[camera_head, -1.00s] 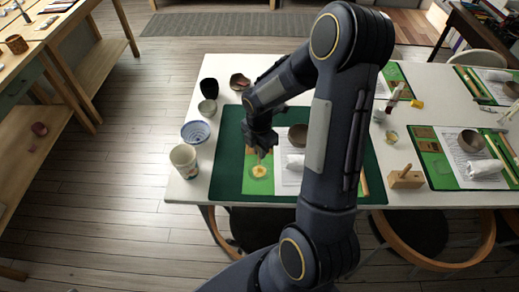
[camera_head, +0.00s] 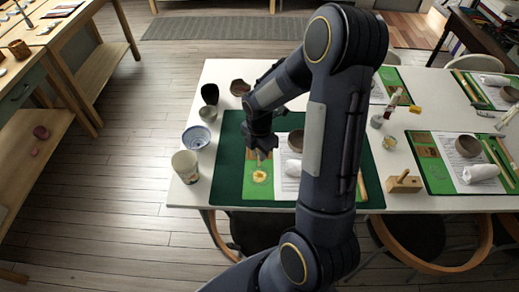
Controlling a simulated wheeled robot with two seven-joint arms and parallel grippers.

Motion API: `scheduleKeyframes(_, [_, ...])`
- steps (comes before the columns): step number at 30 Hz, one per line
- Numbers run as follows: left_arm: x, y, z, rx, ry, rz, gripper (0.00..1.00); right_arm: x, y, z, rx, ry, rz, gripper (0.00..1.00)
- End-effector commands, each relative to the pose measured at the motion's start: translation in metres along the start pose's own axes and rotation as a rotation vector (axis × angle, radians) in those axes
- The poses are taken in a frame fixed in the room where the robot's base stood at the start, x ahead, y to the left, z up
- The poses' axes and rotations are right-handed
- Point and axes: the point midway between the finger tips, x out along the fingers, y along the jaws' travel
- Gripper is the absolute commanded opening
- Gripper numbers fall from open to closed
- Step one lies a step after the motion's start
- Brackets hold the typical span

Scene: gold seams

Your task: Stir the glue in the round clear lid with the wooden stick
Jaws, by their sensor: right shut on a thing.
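The round clear lid with yellow glue (camera_head: 259,176) lies on the bright green left part of the dark green mat (camera_head: 229,165). My right gripper (camera_head: 259,150) is above the lid, pointing down, and is shut on the wooden stick (camera_head: 259,158). Only a short length of the stick shows below the fingers. Its lower end is at or just above the glue; I cannot tell if it touches. My right arm hides the right part of the mat. My left gripper is not in view.
Left of the mat stand a beige cup (camera_head: 186,167), a blue-and-white bowl (camera_head: 196,137), a small pale cup (camera_head: 207,113) and a dark cup (camera_head: 210,94). A brown bowl (camera_head: 296,140) is beside my arm. A wooden block (camera_head: 404,182) stands to the right.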

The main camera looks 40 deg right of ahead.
Motion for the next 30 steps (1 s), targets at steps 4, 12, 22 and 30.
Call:
scheduleKeyframes(4, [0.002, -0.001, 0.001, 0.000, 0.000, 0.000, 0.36, 0.003, 0.000, 0.000, 0.000, 0.001, 0.000, 0.00])
scheduleKeyframes(12, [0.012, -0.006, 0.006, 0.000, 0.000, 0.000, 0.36, 0.019, 0.000, 0.000, 0.000, 0.001, -0.001, 0.00])
scheduleKeyframes(22, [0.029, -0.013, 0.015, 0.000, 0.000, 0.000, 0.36, 0.045, 0.000, 0.000, -0.001, 0.001, 0.000, 0.00])
scheduleKeyframes(30, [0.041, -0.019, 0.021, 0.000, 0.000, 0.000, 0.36, 0.063, 0.000, 0.000, 0.000, 0.001, 0.000, 0.00])
